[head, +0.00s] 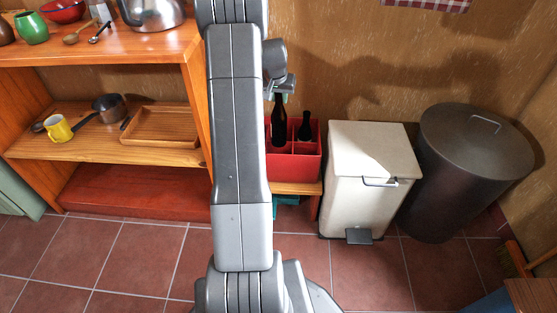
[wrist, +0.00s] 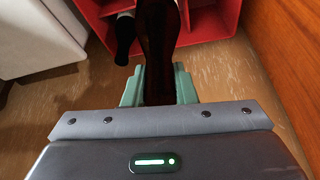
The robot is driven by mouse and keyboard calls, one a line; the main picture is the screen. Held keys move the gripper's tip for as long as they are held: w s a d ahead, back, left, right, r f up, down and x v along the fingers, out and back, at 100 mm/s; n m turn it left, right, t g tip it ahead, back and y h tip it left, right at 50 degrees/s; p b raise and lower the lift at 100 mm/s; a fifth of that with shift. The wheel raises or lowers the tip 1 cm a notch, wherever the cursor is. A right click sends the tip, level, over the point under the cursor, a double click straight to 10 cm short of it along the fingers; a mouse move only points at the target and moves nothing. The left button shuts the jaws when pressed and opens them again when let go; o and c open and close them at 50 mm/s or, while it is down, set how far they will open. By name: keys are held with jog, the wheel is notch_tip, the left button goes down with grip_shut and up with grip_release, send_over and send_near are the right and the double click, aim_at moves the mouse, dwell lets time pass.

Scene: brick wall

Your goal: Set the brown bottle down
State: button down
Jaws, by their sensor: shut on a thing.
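The brown bottle (wrist: 160,45) is held upright between the green fingers of my gripper (wrist: 159,88) in the wrist view. In the head view the bottle (head: 279,122) looks dark, and my gripper (head: 279,93) is at its top, partly hidden by my arm. The bottle's lower part is at the left compartment of a red divided crate (head: 308,167). I cannot tell whether its base touches the crate floor. The crate also shows in the wrist view (wrist: 208,28).
A second dark bottle (head: 305,128) stands in the crate, right of the held one. The crate is on a low wooden stand (head: 297,188). A cream pedal bin (head: 368,180) and a dark round bin (head: 465,175) stand to the right. An orange shelf unit (head: 100,55) is left.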

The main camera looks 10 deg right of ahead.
aim_at(279, 132)
jog(key=shift+s+f, duration=0.1)
jog(key=shift+f, duration=0.5)
notch_tip(279, 132, down, 4)
jog(key=b, duration=0.2)
jog(key=shift+b, duration=0.35)
notch_tip(279, 132, down, 10)
jog(key=b, duration=0.3)
jog(key=shift+f+b, duration=0.25)
jog(key=shift+b, duration=0.15)
jog(key=shift+f, duration=0.2)
jog(key=c, duration=1.2)
grip_release()
jog(key=shift+o, duration=0.2)
jog(key=shift+r, duration=0.15)
